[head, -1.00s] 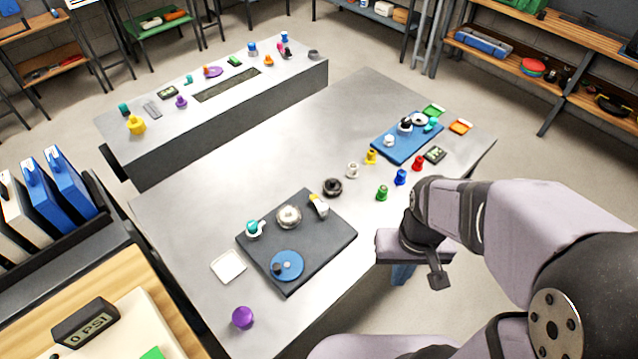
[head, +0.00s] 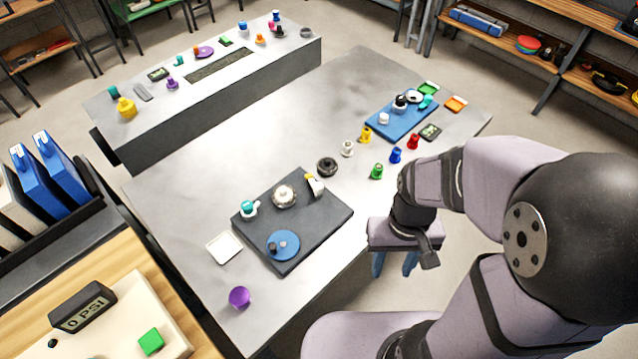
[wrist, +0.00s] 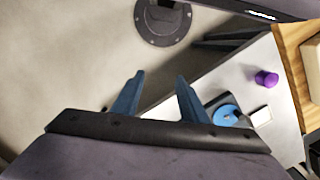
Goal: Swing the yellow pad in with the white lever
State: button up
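The white lever (head: 317,187) with a small yellow pad (head: 309,177) at its upper left end sits near the far right corner of a dark board (head: 318,228) on the grey table. The pad is to the right of a round silver part (head: 284,195) on the same board, and a gap shows between them. My gripper (head: 394,268) hangs beyond the table's near right edge, right of the board and clear of it. In the wrist view its two blue fingers (wrist: 159,77) are apart with nothing between them. The lever and pad cannot be made out there.
The board also bears a teal-topped part (head: 248,208) and a blue disc (head: 283,245). A white tray (head: 224,248) and purple knob (head: 239,297) lie nearby. A black ring (head: 327,167), several coloured pegs and a blue board (head: 402,117) stand farther back.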

aim_at(319, 185)
jog(key=w+a+f+m, duration=0.1)
jog(key=w+f, duration=0.3)
jog(key=w, duration=0.1)
jog(key=w+a+f+m+y+b, duration=0.1)
jog(key=w+a+f, duration=0.1)
jog(key=w+f, duration=0.2)
jog(key=w+a+f+m+g+b, duration=0.1)
jog(key=w+a+f, duration=0.1)
jog(key=w+f, duration=0.2)
jog(key=shift+w+a+f+y, duration=0.15)
jog(key=shift+w+y, duration=0.15)
jog(key=shift+w, duration=1.1)
jog(key=w+a+r+m, duration=0.1)
jog(key=w, duration=0.2)
jog(key=w+a+m+t+y, duration=0.1)
jog(key=w+m, duration=0.1)
jog(key=w, duration=0.1)
jog(key=w+a+r+m, duration=0.1)
jog(key=w+m, duration=0.1)
jog(key=w, duration=0.1)
jog(key=shift+w+r, duration=0.1)
jog(key=shift+r, duration=0.2)
jog(key=w+a+r+m+t+y, duration=0.1)
jog(key=w+a+r+m+y, duration=0.1)
jog(key=m, duration=0.8)
notch_tip(319, 185, up, 3)
jog(key=shift+w+a, duration=0.75)
jog(key=shift+w, duration=0.25)
jog(key=shift+p+x, duration=1.05)
jog(key=shift+x, duration=2.65)
